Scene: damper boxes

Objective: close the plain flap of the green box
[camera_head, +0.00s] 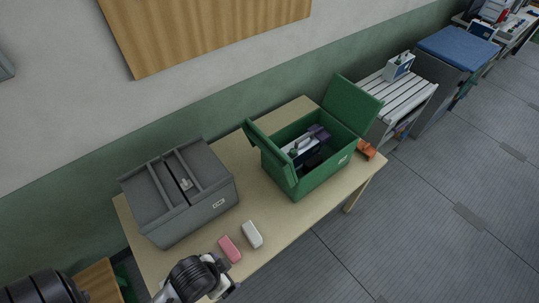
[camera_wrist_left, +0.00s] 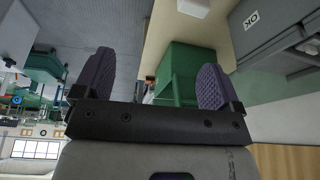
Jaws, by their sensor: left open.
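The green box (camera_head: 318,177) stands open on the right half of the table in the head view. One flap (camera_head: 352,104) stands raised at its right; the other (camera_head: 271,154) leans outward at its left. I cannot tell for sure which flap is the plain one. Dark and white items (camera_head: 301,148) lie inside. My left gripper (camera_head: 224,278) is at the table's front edge, left of the green box and apart from it. In the left wrist view my left gripper (camera_wrist_left: 156,82) is open and empty, with the green box (camera_wrist_left: 178,68) beyond its purple fingers. My right gripper is not in view.
A closed grey box (camera_head: 215,206) stands on the table (camera_head: 292,217) at left. A pink block (camera_head: 230,248) and a white block (camera_head: 252,234) lie near the front edge. An orange item (camera_head: 367,149) is right of the green box. The table in front of the green box is clear.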

